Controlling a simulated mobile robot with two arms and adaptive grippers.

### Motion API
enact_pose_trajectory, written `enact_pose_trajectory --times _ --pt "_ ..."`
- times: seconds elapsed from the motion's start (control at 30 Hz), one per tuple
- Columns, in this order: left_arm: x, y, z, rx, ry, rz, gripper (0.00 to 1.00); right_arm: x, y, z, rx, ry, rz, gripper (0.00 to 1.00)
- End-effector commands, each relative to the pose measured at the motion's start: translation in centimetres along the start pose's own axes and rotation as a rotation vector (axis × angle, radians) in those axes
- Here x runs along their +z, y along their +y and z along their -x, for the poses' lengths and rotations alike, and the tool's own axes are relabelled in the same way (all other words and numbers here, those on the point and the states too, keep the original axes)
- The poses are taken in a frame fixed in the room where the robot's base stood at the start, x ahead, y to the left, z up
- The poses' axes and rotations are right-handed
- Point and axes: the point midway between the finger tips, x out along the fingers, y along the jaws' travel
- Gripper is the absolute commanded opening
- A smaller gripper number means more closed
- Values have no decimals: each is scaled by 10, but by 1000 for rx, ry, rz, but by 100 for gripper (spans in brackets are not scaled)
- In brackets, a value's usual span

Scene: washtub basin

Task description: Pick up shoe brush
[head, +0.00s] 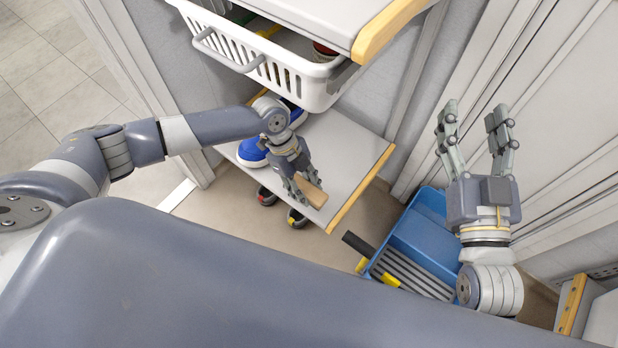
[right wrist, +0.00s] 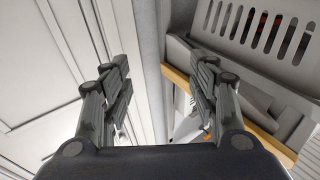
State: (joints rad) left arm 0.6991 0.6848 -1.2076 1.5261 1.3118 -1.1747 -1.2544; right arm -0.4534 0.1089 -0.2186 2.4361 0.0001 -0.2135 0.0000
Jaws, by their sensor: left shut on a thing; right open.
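The shoe brush (head: 313,193) has a light wooden body and lies at the front part of a grey shelf board. My left gripper (head: 304,191) is at the brush from the left side and is shut on it; its fingers hide part of the brush, and whether it touches the board is hard to tell. My right gripper (head: 474,118) is open and empty, raised in front of the white panels at the right. Its open fingers also show in the right wrist view (right wrist: 160,95), with nothing between them.
Blue shoes (head: 252,152) sit on the shelf board (head: 345,150) behind my left gripper. A white basket (head: 285,78) hangs above it. Dark shoes (head: 297,218) stand on the floor below. A blue tray bucket (head: 425,235) with a black and yellow handle stands at right.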

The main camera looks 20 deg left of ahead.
Motion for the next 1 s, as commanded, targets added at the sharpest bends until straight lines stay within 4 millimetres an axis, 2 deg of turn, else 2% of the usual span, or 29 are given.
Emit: enact_pose_trajectory --times 0.27,0.5,0.8,1.0 --pt "-16 48 3 -1 1 0 9 70 11 23 23 -396 7 54" --pt "-28 88 1 -1 1 0 9 120 18 65 42 -706 8 54" --pt "-37 120 0 -4 0 -1 9 148 24 109 57 -942 5 54" --pt "-39 127 -1 -5 1 0 9 154 24 120 61 -996 4 54"
